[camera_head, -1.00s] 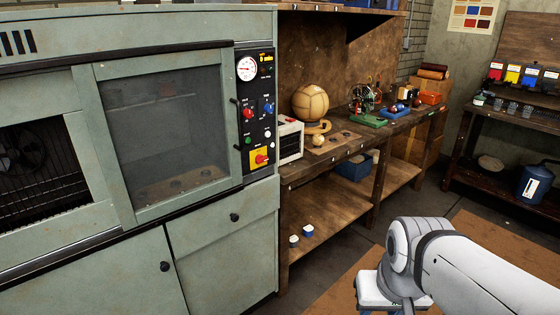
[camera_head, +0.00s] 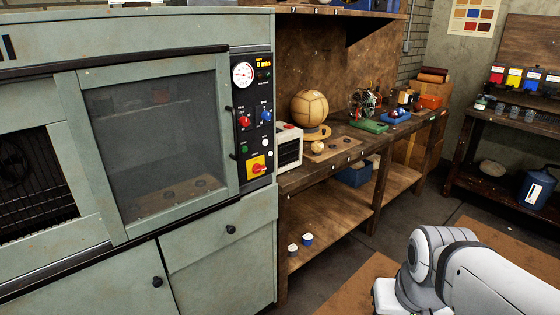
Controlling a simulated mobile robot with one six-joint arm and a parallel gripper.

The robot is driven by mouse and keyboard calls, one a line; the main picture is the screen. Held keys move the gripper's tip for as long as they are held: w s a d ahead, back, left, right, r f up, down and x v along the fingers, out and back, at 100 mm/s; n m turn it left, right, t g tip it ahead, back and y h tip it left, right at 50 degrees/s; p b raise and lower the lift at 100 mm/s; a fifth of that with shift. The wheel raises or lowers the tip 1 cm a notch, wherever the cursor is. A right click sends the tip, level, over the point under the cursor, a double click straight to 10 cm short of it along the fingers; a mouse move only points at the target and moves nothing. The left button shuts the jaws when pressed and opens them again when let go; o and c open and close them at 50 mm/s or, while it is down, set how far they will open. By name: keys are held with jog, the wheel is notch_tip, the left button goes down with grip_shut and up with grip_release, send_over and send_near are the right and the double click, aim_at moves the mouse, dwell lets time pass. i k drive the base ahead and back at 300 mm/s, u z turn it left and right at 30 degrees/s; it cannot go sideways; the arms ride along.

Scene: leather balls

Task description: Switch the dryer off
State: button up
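The dryer (camera_head: 215,215) is a pale green cabinet filling the left of the view, with a closed glass door (camera_head: 160,145). Its black control panel (camera_head: 251,125) is on the right side of its front. The panel has a round gauge (camera_head: 242,74), a small display with yellow text, a red knob (camera_head: 244,122), a blue knob (camera_head: 266,116) and small green and white buttons. At the bottom is a red switch on a yellow plate (camera_head: 257,167). My arm is at the lower right, well away from the panel. My gripper's fingers are not visible.
A wooden workbench (camera_head: 345,150) stands right of the dryer. It holds a white box (camera_head: 288,147) close to the panel, a leather ball (camera_head: 310,107) and several small items. A second bench with bottles (camera_head: 535,187) is at the far right. The floor between is open.

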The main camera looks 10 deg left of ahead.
aim_at(257, 168)
jog(key=i, duration=0.85)
jog(key=z, duration=0.05)
